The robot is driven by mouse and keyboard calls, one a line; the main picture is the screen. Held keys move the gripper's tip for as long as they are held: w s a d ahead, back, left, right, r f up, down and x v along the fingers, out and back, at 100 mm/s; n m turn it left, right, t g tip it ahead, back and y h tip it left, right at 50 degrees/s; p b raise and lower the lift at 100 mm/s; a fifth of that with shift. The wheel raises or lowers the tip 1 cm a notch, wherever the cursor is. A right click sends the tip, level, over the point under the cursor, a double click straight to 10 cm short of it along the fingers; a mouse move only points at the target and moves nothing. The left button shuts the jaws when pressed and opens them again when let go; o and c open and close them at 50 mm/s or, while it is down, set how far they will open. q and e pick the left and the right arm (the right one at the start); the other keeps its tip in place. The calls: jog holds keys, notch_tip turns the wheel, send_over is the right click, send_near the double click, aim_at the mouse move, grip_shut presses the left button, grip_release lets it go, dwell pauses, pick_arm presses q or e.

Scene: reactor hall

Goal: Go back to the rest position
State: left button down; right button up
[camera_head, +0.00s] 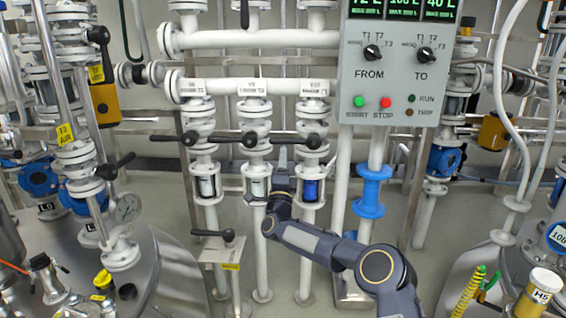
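My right arm comes in from the bottom, right of the middle, bends at a dark grey elbow and reaches left and up. My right gripper (283,158) is at its end, pointing up, between two white vertical pipes and just below a row of black valve handles. It is small and dark here, so I cannot tell whether its fingers are open or shut, or whether it touches a handle. The middle valve handle (250,140) is just left of it and the right valve handle (313,141) just right. My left gripper is not in view.
A grey control panel (390,75) with FROM and TO knobs hangs at the upper right. Steel tanks stand at the left (175,275) and right (465,275). A small stand with a black lever (227,236) is left of my arm. Grey floor shows between the pipes.

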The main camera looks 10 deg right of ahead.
jog(key=s+a+r+n+g+y, duration=0.4)
jog(key=s+r+n+y, duration=0.4)
jog(key=s+n+y, duration=0.5)
jog(key=s+d+f+n+g+h, duration=0.15)
jog(key=s+f+g, duration=0.45)
jog(key=s, duration=0.8)
jog(key=s+d+f+n+g, duration=0.3)
jog(key=s+f, duration=0.6)
jog(key=s, duration=0.5)
jog(key=s+d+f+n+g+h, duration=0.1)
jog(key=s+d+f+n+g, duration=0.35)
jog(key=s, duration=1.05)
notch_tip(320, 180, up, 31)
jog(key=a+m+p, duration=0.2)
jog(key=p, duration=3.2)
jog(key=shift+s+r+g, duration=0.15)
jog(key=shift+s+g, duration=0.15)
jog(key=shift+g, duration=0.05)
jog(key=shift+y, duration=0.25)
